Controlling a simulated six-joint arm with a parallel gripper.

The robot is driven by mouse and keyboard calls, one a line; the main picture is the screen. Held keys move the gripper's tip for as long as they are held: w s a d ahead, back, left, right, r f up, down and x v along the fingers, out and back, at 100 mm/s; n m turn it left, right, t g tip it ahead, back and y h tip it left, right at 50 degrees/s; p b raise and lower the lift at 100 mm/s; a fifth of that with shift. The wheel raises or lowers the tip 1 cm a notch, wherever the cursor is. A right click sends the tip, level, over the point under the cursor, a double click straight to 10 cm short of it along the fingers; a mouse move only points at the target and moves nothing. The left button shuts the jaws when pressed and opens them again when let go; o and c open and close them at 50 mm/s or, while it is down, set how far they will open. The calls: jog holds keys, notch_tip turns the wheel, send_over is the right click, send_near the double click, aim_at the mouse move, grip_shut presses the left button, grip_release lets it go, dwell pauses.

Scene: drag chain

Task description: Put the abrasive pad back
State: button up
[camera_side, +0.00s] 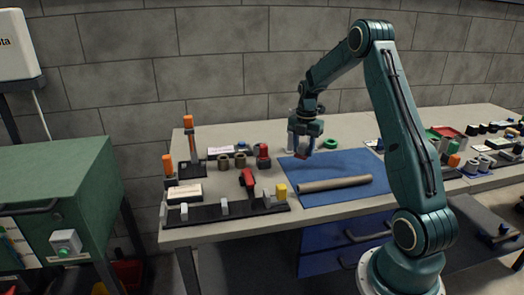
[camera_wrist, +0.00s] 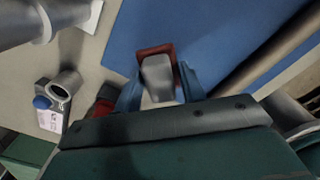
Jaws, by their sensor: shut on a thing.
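My gripper (camera_side: 303,147) hangs above the back left part of the blue mat (camera_side: 345,166). It is shut on a small reddish-brown block that looks like the abrasive pad (camera_side: 301,155). In the wrist view the pad (camera_wrist: 156,49) shows as a reddish edge beyond a grey block-shaped part (camera_wrist: 157,76) between the blue fingers of my gripper (camera_wrist: 158,88). The pad appears held clear of the mat, though the exact gap is hard to judge. I cannot tell which spot on the bench is the pad's place.
A tan roll (camera_side: 335,184) lies across the mat. Left of the mat stand a red tool (camera_side: 248,181), a red-topped item (camera_side: 263,157), grey cylinders and a black rack (camera_side: 215,213) with a yellow block (camera_side: 281,190).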

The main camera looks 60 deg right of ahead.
aim_at(303, 158)
jog(key=shift+f, duration=2.1)
jog(key=shift+f, duration=0.15)
jog(key=o, duration=0.9)
notch_tip(303, 158, up, 12)
jog(key=shift+r, duration=0.1)
jog(key=shift+a+r, duration=0.1)
